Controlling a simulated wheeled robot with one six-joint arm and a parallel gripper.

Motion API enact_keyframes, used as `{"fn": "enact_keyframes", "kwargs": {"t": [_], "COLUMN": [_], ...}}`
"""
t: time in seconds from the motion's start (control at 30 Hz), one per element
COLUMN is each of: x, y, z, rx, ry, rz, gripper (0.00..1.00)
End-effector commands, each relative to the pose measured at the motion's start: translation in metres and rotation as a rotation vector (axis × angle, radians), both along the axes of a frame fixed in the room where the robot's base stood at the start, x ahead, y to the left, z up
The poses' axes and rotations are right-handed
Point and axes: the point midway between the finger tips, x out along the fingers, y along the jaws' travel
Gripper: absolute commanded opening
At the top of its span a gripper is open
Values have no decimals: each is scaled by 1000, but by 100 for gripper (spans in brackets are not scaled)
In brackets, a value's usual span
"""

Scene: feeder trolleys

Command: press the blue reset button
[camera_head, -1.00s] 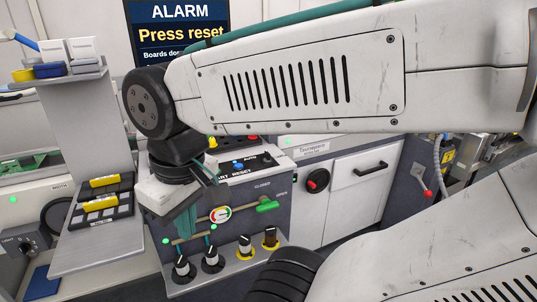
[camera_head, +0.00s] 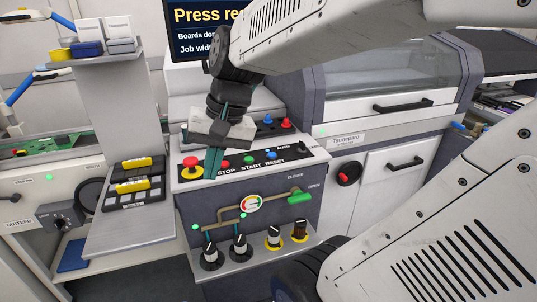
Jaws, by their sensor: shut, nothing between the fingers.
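The blue reset button (camera_head: 271,155) is on the black strip of the sloped control panel (camera_head: 304,158), with the word RESET below it. To its left are the green START button (camera_head: 248,159), a red button (camera_head: 225,163) above STOP, and a large red mushroom button (camera_head: 193,166) on yellow. My gripper (camera_head: 212,176) points down over the left part of the panel, between the mushroom button and the STOP button in the picture. Its teal fingers are shut and empty, left of the reset button. I cannot tell whether the fingertips touch the panel.
A screen (camera_head: 205,28) behind reads "Press re...", partly hidden by my arm. Another blue button (camera_head: 268,118) and a red one (camera_head: 286,121) stand farther back. A green-handled lever (camera_head: 299,197) and several knobs are below. A shelf (camera_head: 110,245) stands left.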

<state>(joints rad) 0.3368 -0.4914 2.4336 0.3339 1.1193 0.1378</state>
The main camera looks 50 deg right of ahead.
Motion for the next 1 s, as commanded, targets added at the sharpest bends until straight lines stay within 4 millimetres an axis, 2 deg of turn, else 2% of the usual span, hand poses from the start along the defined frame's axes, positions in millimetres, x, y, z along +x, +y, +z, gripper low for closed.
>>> {"fn": "enact_keyframes", "kwargs": {"t": [0.03, 0.1, 0.17, 0.23, 0.3, 0.4, 0.5, 0.6, 0.7, 1.0], "x": [22, 49, 69, 87, 98, 102, 100, 96, 94, 94], "y": [-23, -55, -89, -134, -179, -235, -277, -304, -317, -320], "z": [-2, -4, -6, -11, -16, -25, -32, -38, -40, -41], "rx": [73, 172, 255, 349, 431, 524, 592, 635, 656, 662], "ry": [2, -12, -29, -52, -78, -110, -139, -158, -168, -171], "rz": [-152, -354, -530, -735, -915, -1125, -1277, -1370, -1416, -1427], "gripper": [0, 0, 0, 0, 0, 0, 0, 0, 0, 0]}}
